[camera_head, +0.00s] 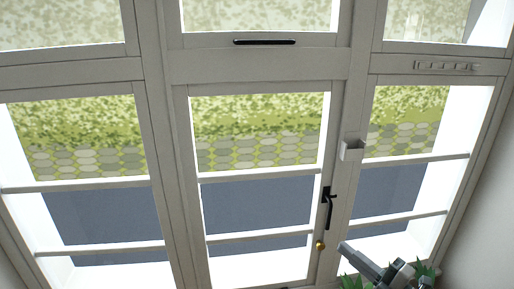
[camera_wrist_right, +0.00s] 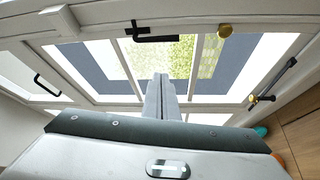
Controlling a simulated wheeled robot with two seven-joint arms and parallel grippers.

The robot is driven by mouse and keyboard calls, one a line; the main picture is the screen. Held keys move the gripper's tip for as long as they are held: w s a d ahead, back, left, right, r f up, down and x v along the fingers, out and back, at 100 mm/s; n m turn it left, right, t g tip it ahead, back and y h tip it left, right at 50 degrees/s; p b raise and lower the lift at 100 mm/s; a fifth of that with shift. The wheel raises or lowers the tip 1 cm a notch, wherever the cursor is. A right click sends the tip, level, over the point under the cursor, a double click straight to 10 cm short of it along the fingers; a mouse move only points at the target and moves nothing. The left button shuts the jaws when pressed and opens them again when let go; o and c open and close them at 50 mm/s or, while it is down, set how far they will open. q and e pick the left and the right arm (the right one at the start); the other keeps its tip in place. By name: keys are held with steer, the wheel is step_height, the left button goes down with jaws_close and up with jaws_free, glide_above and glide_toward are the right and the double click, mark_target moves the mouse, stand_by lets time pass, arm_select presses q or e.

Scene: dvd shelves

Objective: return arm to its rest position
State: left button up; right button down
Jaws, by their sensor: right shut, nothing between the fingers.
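My right gripper (camera_head: 343,248) comes in at the lower right of the head view, in front of the lower part of the white glazed door (camera_head: 260,70). It points up and to the left. In the wrist view my right gripper (camera_wrist_right: 161,77) has its grey fingers together, with nothing between them. The door's black handle (camera_head: 328,208) is just above and left of the fingertips in the head view, and the handle also shows in the wrist view (camera_wrist_right: 155,38). I see no contact between them. My left gripper is in neither view.
A brass knob (camera_head: 320,245) sits below the handle, close to the fingertips in the picture. A small white box (camera_head: 352,150) is on the frame. Green leaves (camera_head: 424,271) show around my right arm. A hook rail (camera_head: 445,66) is at upper right.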

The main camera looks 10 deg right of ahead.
steer(key=s+f+m+g+h, duration=0.2)
steer(key=s+f+m+h, duration=0.3)
steer(key=f+m, duration=0.25)
steer(key=s+f+m+g+h, duration=0.2)
steer(key=s+f+m+h, duration=0.3)
steer(key=f, duration=0.3)
steer(key=s+a+f+m+g, duration=0.3)
steer(key=s, duration=0.4)
steer(key=s+a+f+m+g, duration=0.2)
steer(key=s+f+g, duration=0.1)
steer(key=s, duration=0.5)
steer(key=s+a+f+m+g, duration=0.3)
steer(key=s, duration=0.4)
step_height(320, 180, down, 28)
steer(key=f+g, duration=0.1)
steer(key=s+d+f, duration=0.2)
steer(key=s+f, duration=0.6)
steer(key=s, duration=0.1)
steer(key=s+d+f+n+g, duration=0.1)
steer(key=s+f, duration=0.8)
steer(key=shift+s+d, duration=0.35)
steer(key=shift+s, duration=0.05)
